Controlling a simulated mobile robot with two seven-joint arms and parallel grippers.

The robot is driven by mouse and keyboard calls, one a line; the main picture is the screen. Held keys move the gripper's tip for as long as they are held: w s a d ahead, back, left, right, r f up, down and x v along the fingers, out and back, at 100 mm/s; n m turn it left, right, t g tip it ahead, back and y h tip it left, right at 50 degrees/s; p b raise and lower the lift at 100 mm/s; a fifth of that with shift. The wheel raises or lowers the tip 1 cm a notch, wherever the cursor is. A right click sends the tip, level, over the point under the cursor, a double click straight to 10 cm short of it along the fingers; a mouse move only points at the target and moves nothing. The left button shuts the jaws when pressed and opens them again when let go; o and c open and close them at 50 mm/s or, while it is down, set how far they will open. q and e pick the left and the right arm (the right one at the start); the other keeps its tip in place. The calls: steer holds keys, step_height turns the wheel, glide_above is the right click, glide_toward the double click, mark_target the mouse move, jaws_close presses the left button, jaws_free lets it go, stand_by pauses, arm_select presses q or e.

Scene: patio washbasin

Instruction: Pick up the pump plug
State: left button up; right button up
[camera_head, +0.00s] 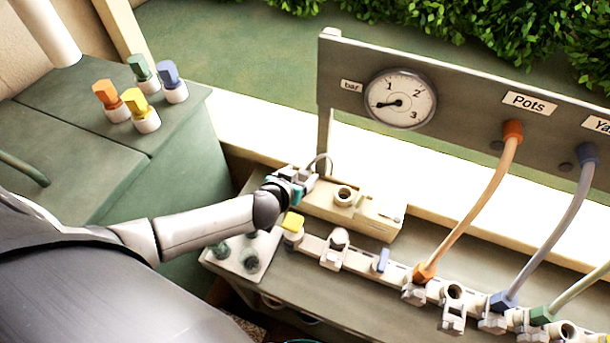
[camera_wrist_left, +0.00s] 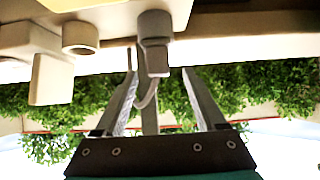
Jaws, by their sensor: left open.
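The pump plug (camera_wrist_left: 155,50) is a small grey plug with a thin cable. In the left wrist view it shows at the top middle, between the tips of my left gripper (camera_wrist_left: 159,70). That gripper is open, with a finger on each side of the plug. I cannot tell whether either finger touches it. In the head view my left gripper (camera_head: 294,186) is at the left end of the beige pump unit (camera_head: 375,219), and the plug (camera_head: 309,180) is partly hidden beside it. My right gripper is not in view.
A panel with a pressure gauge (camera_head: 400,99) stands behind. In front, a rail carries several sockets and coloured hose connectors, including an orange hose (camera_head: 468,207). Several coloured caps stand on the green cabinet (camera_head: 75,120) at left. A grey plate (camera_head: 241,262) holds dark green knobs.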

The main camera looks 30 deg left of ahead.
mark_target(303, 173)
arm_select(q)
steer(key=shift+x, duration=1.85)
steer(key=shift+d, duration=0.15)
jaws_close()
